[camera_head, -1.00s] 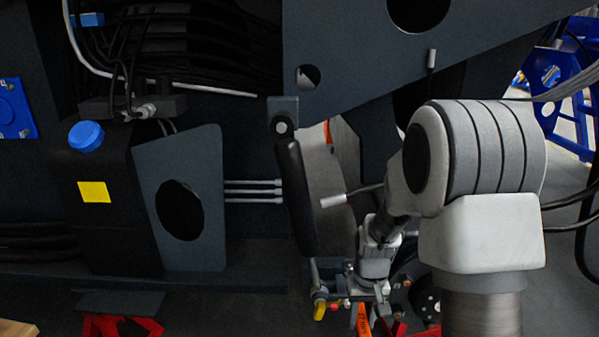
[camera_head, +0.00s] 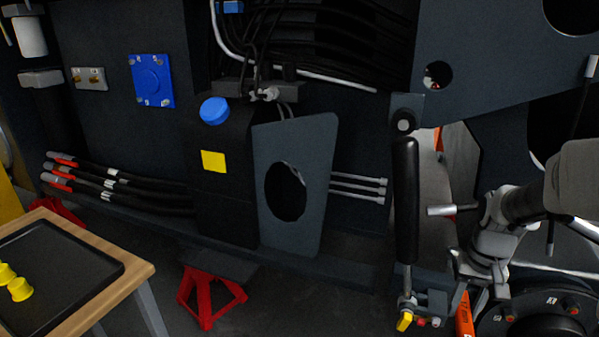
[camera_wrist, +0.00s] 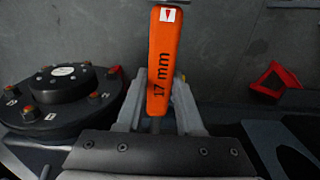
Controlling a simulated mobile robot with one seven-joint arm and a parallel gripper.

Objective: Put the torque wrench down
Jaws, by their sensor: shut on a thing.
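The torque wrench (camera_wrist: 161,60) shows in the wrist view as an orange handle marked "17 mm" with a red arrow on a white label. It points away from my wrist, between the two grey fingers of my gripper (camera_wrist: 157,103), which is shut on it. In the head view my gripper (camera_head: 484,285) is at the lower right, and the orange wrench (camera_head: 464,314) hangs below it, cut off by the bottom edge. The wrench's other end is hidden.
A wooden table (camera_head: 139,274) with a black tray (camera_head: 92,290) stands at the lower left; yellow cup-like pieces (camera_head: 20,289) lie in the tray. A red stand (camera_head: 209,300) is on the floor beside it. The dark chassis fills the back. A black hub (camera_wrist: 62,88) lies left of my gripper.

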